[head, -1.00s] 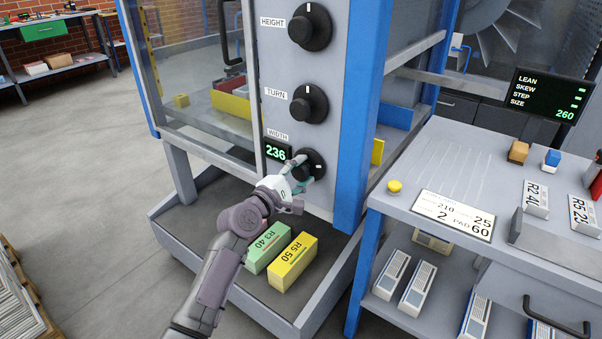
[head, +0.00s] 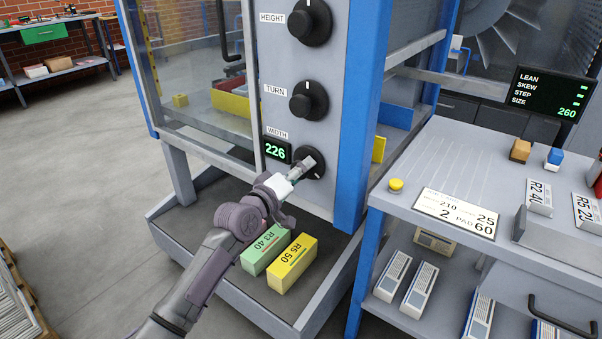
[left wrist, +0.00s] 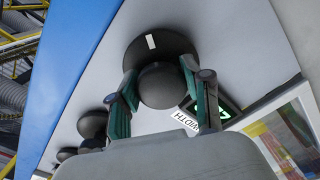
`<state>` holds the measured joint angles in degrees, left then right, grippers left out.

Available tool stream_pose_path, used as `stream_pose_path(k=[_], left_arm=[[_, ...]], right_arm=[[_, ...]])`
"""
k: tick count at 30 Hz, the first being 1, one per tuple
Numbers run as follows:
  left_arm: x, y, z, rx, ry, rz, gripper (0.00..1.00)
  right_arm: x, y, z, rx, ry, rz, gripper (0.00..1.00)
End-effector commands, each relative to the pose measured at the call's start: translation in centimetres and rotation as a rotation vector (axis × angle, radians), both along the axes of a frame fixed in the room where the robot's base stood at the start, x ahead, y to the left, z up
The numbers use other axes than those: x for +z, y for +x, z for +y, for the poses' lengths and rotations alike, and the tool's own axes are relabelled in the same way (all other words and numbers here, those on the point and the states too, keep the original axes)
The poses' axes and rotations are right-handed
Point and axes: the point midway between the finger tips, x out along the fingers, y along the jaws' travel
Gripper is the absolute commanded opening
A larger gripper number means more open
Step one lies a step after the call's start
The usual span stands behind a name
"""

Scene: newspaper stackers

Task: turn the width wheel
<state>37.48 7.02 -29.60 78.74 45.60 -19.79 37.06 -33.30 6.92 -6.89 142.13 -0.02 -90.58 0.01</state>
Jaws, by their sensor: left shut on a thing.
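The width wheel (head: 318,171) is the lowest of the black knobs on the machine's grey front panel, under the label WIDTH. Its display (head: 275,152) reads 226. My left gripper (head: 304,168) is at the wheel and partly covers it. In the left wrist view the two green-padded fingers (left wrist: 160,88) are shut on the wheel's round hub (left wrist: 163,84), one on each side. A white mark shows on the wheel's rim there, and the display is partly behind a finger. My right gripper is not in view.
The turn knob (head: 308,101) and height knob (head: 309,22) sit above on the same panel. A green block (head: 265,249) and a yellow block (head: 292,264) lie in the tray (head: 222,262) below. A blue post (head: 359,130) stands close right of the panel.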

Motion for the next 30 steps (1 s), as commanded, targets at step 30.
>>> stream_pose_path(k=[30], left_arm=[[-0.3, 0.2, 0.3, -0.003, 0.783, -0.561, 0.14]], right_arm=[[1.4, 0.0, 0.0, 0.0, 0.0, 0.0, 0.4]])
